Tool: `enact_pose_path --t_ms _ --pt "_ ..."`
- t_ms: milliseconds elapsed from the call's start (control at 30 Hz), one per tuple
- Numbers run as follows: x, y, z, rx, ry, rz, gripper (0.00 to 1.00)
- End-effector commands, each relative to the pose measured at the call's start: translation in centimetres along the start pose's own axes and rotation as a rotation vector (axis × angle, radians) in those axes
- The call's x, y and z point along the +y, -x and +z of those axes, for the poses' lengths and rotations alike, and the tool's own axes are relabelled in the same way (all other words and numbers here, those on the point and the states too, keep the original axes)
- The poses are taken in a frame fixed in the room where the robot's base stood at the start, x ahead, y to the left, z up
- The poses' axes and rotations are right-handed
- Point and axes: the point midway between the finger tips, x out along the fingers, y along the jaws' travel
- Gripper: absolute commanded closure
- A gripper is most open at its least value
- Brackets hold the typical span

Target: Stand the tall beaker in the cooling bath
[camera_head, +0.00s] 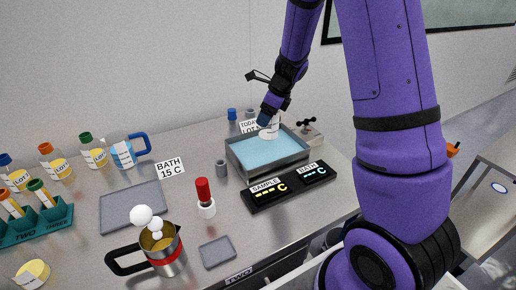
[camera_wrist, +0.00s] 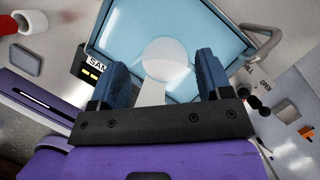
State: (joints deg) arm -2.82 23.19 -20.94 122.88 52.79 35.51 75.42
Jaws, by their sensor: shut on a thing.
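The cooling bath is a steel-walled basin (camera_head: 236,163) of light blue water; its water and rim (camera_wrist: 105,22) also fill the top of the wrist view. My gripper (camera_head: 266,116) is over the bath's back right part. It is shut on the tall beaker (camera_head: 270,130), a pale, see-through vessel. In the wrist view the beaker (camera_wrist: 168,58) shows as a whitish disc and a pale strip between the two blue fingers, with blue water behind it. I cannot tell whether its base touches the bath floor.
A black SAMPLE/BATH display (camera_head: 290,187) stands before the bath. A red-topped bottle (camera_head: 205,198) and steel jug (camera_head: 167,255) stand nearer. A grey tray (camera_head: 132,207) lies empty.

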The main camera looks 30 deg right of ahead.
Motion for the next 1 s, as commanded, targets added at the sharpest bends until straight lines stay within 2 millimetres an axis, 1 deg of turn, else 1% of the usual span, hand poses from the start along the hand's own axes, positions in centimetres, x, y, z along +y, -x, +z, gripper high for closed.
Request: enact_pose_path --t_ms 67,133,300,400,567,733,833,1000 --pt "0.0 -0.3 -0.1 0.000 -0.001 0.001 0.52" --pt "0.1 -1.1 -0.5 0.001 -0.002 0.003 0.52" --pt "0.1 -3.9 -1.7 0.002 -0.003 0.004 0.52" --pt "0.0 -5.1 -2.2 0.001 -0.003 0.002 0.52" --pt "0.0 -6.2 -2.6 0.000 -0.001 0.001 0.52" --pt "0.0 -8.3 -3.5 0.001 -0.002 0.003 0.52" --pt "0.0 -9.1 -3.8 0.001 -0.001 0.000 0.52" --pt "0.0 -9.2 -3.8 0.000 0.000 -0.001 0.52"
